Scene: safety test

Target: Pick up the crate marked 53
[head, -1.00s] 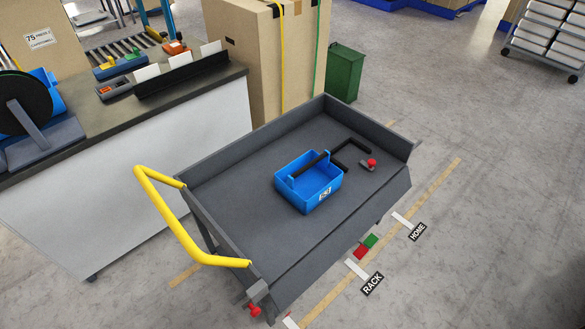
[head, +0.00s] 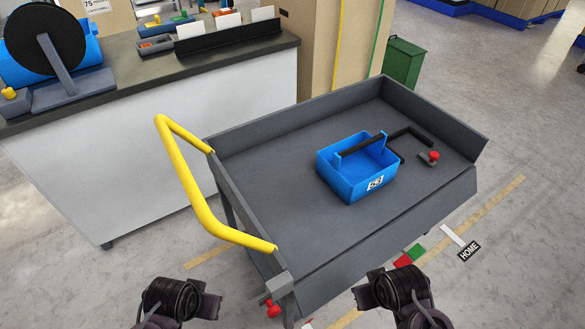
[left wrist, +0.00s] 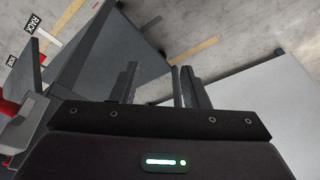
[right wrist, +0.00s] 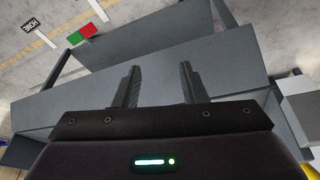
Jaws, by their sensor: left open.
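The blue crate marked 53 (head: 342,181) stands upright on the bed of a grey cart (head: 270,185), right of its middle. It has a black bar handle (head: 360,145) across the top and a white label on its front. My left gripper (left wrist: 157,85) is open and empty. My right gripper (right wrist: 159,83) is also open, with its fingers apart and nothing between them. In the head view both arms show at the bottom edge, in front of the cart and well short of the crate.
The cart has raised walls and a yellow handle (head: 185,190) at its left. A red knob (head: 433,156) and a black bent bar (head: 415,135) lie beside the crate. A workbench (head: 110,90) stands behind left, a green bin (head: 404,62) behind.

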